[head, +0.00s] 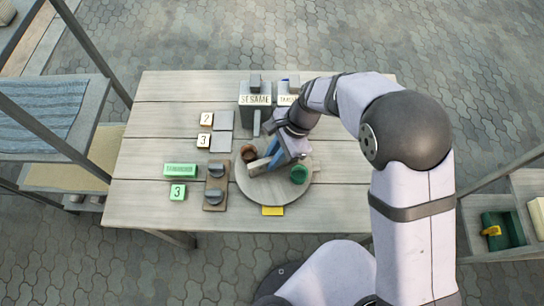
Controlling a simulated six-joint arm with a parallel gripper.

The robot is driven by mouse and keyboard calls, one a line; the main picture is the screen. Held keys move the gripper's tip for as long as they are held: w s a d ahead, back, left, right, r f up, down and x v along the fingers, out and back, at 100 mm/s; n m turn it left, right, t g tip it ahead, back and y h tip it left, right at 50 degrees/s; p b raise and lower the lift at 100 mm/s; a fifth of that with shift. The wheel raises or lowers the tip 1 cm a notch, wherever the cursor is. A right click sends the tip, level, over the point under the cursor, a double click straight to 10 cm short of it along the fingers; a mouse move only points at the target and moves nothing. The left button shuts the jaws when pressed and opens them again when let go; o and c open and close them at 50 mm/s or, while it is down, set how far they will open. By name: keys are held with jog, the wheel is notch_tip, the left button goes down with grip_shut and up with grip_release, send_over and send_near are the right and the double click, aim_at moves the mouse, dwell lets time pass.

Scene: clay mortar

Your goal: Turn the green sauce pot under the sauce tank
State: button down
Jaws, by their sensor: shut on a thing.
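The green sauce pot (299,174) stands at the right of a round wooden turntable (266,196). A brown pot (248,153) stands at its far left side. The grey sauce tank (246,117) marked "SESAME" stands behind the turntable, with a narrow spout hanging towards it. A second tank (286,100) with a partly covered label is beside it, half hidden by my arm. My gripper (277,159) is low over the middle of the turntable, shut on what seems to be its handle. Blue and cream parts show there; my wrist hides the exact grip.
Two knobs (215,182) on a wooden plate stand left of the turntable. Number tiles (205,140) and green labelled blocks (180,170) lie further left. A yellow tag (272,211) lies at the front edge.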

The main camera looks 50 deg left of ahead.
jog(key=shift+n, duration=0.3)
jog(key=shift+n+g+h+p, duration=0.3)
jog(key=shift+n+h, duration=0.5)
jog(key=shift+n, duration=0.9)
jog(key=shift+d+n+h, duration=0.1)
jog(key=shift+n+h, duration=0.6)
jog(key=shift+n, duration=1.2)
jog(key=shift+r+n+t+h, duration=0.1)
jog(key=shift+n+t+h, duration=0.45)
jog(key=shift+n, duration=1.35)
jog(key=shift+n+t+h, duration=0.35)
jog(key=shift+n+h, duration=0.2)
jog(key=shift+n, duration=1.15)
jog(key=c, duration=1.7)
grip_release()
jog(key=shift+d, duration=0.1)
